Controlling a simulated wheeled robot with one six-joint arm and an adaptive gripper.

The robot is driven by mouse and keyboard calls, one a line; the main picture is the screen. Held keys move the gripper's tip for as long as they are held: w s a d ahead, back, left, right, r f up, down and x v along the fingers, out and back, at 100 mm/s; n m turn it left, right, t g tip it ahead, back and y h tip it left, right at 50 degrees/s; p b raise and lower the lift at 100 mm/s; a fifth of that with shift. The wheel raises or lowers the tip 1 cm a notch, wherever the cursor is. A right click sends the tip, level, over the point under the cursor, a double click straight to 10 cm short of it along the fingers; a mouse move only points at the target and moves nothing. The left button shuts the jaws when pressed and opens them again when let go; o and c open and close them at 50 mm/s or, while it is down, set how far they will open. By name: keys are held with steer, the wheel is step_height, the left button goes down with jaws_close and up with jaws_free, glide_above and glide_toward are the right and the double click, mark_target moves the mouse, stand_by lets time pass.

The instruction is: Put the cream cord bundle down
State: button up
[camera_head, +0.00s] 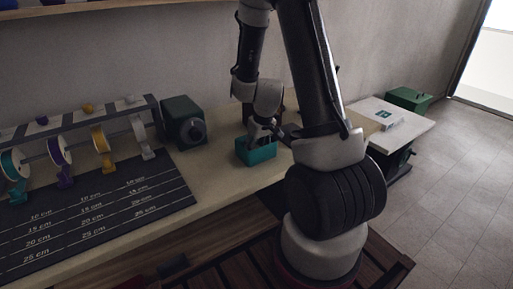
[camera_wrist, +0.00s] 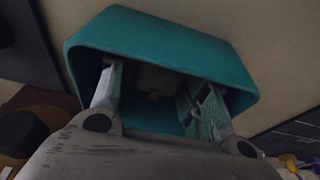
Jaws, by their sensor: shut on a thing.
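The teal open box (camera_head: 262,154) stands on the pale bench. My gripper (camera_head: 262,133) points down into it from above. In the wrist view the box's teal wall (camera_wrist: 165,45) surrounds my gripper's two fingers (camera_wrist: 158,95), which reach inside the rim. A cream piece, the cream cord bundle (camera_wrist: 153,78), shows between the fingers, inside the box. The fingers are shut on it. Its underside and whether it touches the box floor are hidden. In the head view the bundle is hidden by my gripper and the box wall.
A dark green machine (camera_head: 184,122) stands left of the box. A black measuring mat (camera_head: 95,215) and a rack of ribbon spools (camera_head: 80,145) lie further left. A pale side table (camera_head: 410,126) with a green box (camera_head: 409,98) behind it stands to the right.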

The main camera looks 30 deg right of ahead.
steer(key=shift+f, duration=0.1)
steer(key=o, duration=0.9)
steer(key=s+a+v, duration=0.1)
steer(key=a+v, duration=0.1)
steer(key=v, duration=0.9)
steer(key=s+a+f+v, duration=0.1)
steer(key=v, duration=1)
steer(key=s+a+r, duration=0.1)
steer(key=s+r, duration=0.3)
steer(key=s, duration=0.3)
steer(key=s+a+r+t, duration=0.1)
steer(key=s+r, duration=0.3)
steer(key=s, duration=0.4)
steer(key=shift+s+a, duration=0.15)
steer(key=shift+a, duration=0.15)
steer(key=shift+r, duration=0.1)
